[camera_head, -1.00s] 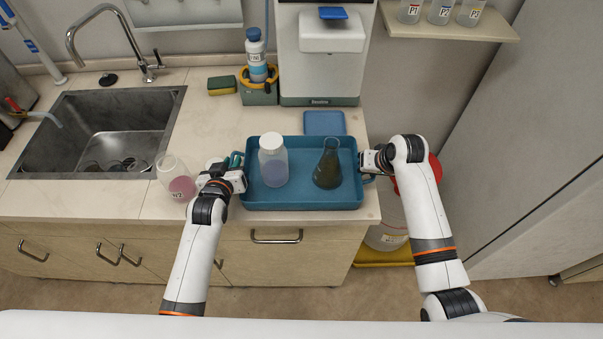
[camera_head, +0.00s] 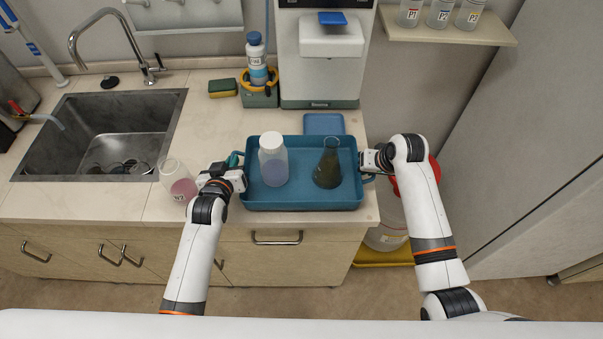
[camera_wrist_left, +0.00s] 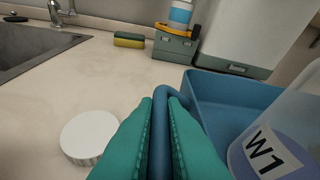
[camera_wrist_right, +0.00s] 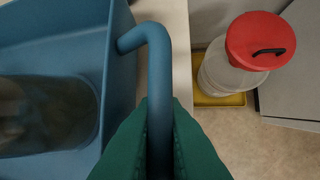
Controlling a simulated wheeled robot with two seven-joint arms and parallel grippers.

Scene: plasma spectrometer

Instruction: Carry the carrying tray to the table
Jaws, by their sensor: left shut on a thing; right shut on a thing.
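The blue carrying tray (camera_head: 304,201) is at the front edge of the counter in the head view. It holds a white-capped bottle (camera_head: 273,165) and a dark-filled flask (camera_head: 327,170), both upright. The bottle's W1 label (camera_wrist_left: 270,155) shows in the left wrist view. My left gripper (camera_head: 236,172) is shut on the tray's left handle (camera_wrist_left: 162,110). My right gripper (camera_head: 369,163) is shut on the right handle (camera_wrist_right: 157,75). Whether the tray touches the counter is hard to tell.
A W2 beaker (camera_head: 179,182) stands left of my left gripper, and a white cap (camera_wrist_left: 90,137) lies beside that gripper. The sink (camera_head: 101,136) is further left. The spectrometer (camera_head: 319,65) stands behind the tray. A red-lidded container (camera_wrist_right: 258,45) is on the floor at right.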

